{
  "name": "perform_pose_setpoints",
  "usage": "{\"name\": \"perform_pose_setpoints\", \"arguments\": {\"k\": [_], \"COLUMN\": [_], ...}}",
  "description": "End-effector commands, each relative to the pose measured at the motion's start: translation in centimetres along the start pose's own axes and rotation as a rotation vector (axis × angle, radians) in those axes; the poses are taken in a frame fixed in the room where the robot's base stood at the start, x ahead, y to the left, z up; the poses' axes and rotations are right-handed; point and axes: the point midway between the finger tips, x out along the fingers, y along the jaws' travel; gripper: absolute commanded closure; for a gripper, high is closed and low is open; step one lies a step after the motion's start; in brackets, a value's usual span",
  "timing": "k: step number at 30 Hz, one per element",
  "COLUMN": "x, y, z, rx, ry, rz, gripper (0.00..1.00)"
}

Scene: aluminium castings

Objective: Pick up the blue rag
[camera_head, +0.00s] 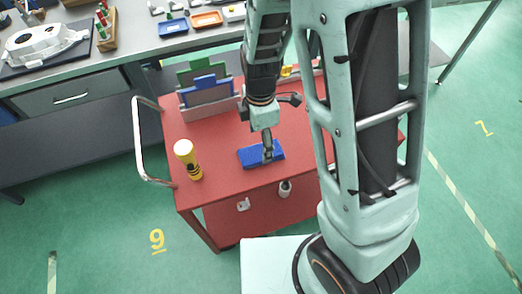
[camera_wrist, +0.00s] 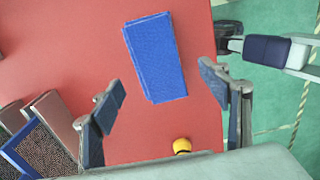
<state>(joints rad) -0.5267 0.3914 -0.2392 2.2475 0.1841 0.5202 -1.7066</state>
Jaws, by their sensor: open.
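The blue rag (camera_head: 249,155) lies flat on the red cart top, near its front edge in the head view. In the wrist view the blue rag (camera_wrist: 155,58) is a folded rectangle, slightly tilted, beyond my fingertips and between their lines. My gripper (camera_head: 268,157) is above the rag in the head view and hides part of it. In the wrist view my gripper (camera_wrist: 160,95) has its two fingers wide apart with nothing between them. I cannot tell the exact height of the fingertips above the rag.
The red cart (camera_head: 215,178) has a metal handle (camera_head: 137,140) at left. A yellow and black flashlight-like object (camera_head: 188,160) stands left of the rag. Panels with blue and green frames (camera_head: 207,90) stand behind. A grey workbench (camera_head: 130,45) holds castings and trays.

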Motion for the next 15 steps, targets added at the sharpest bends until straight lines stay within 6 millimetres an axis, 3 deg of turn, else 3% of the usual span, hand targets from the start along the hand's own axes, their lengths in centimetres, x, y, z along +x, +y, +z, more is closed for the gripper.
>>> {"name": "perform_pose_setpoints", "arguments": {"k": [9, 15], "x": [3.8, 4.9], "y": [0.2, 0.2], "z": [0.3, 0.3], "rx": [0.001, 0.001], "ry": [-0.001, -0.001], "rz": [-0.003, 0.0], "gripper": [0.3, 0.3]}}
